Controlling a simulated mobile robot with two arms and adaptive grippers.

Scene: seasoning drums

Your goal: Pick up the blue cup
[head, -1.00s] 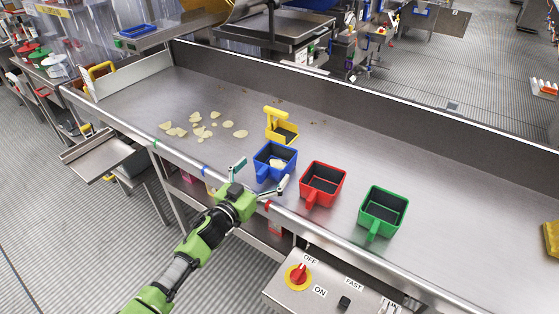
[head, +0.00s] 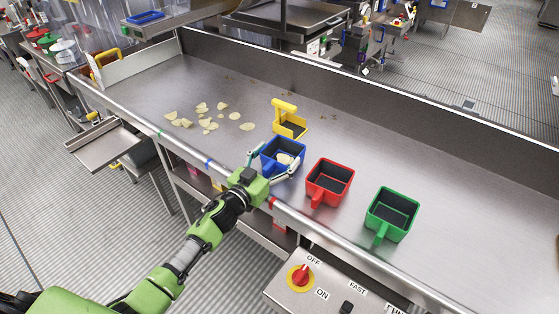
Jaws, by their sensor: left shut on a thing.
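The blue cup (head: 298,148) stands on the metal table near its front edge, with pale chips inside. My left gripper (head: 273,167) reaches in from the lower left and is shut on the blue cup at its near side. One finger is at the cup's left side and the other at its front right. I cannot tell any gap between the cup and the table. My right gripper is not in view.
A red cup (head: 330,182) and a green cup (head: 392,213) stand to the right. A yellow scoop (head: 289,123) is just behind the blue cup. Loose chips (head: 203,116) lie to the left. A control box with a red knob (head: 301,275) is below the front edge.

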